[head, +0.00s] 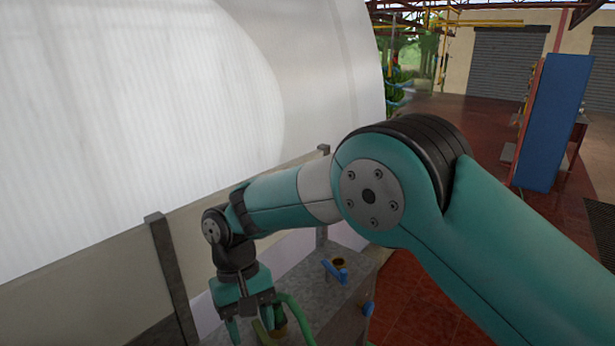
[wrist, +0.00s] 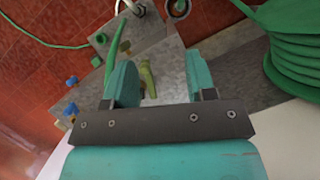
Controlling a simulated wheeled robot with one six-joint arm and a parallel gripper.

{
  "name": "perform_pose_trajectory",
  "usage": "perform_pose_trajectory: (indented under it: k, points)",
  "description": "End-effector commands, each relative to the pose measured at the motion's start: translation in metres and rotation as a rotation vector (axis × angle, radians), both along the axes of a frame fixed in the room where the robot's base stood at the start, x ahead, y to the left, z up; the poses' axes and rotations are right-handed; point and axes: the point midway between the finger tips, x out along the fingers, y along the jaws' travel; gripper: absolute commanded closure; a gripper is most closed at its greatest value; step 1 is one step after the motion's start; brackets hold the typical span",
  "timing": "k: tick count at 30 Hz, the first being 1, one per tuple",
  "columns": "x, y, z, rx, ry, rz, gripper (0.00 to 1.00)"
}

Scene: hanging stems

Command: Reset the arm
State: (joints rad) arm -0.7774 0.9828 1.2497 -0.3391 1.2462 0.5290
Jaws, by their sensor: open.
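My gripper (head: 250,322) hangs pointing down at the lower middle of the head view, over a grey metal counter. In the wrist view its two teal fingers (wrist: 161,80) are wide apart, with nothing held between them. A small yellow-green object (wrist: 148,78) shows below, in the gap between the fingers. It is apart from both fingers, and I cannot tell what it is. My arm stretches from the lower right of the head view to the gripper, bent at the elbow.
The grey metal counter (head: 338,300) carries a blue-handled fitting (head: 337,272). A green hose (head: 299,322) is close beside my gripper, and a coiled green hose (wrist: 294,50) lies right in the wrist view. A pale panel wall (head: 130,110) stands behind. Red floor (head: 475,120) is open at the back.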

Motion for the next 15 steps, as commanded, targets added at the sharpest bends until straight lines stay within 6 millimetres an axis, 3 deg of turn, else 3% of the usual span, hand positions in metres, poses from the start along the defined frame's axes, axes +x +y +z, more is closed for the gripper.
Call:
perform_pose_trajectory:
  k: [8, 15]
  points:
    - [0.002, -0.023, 0.028, 0.069, -0.014, 0.004, 0.49]
    - [-0.002, -0.070, 0.063, 0.171, -0.045, -0.001, 0.49]
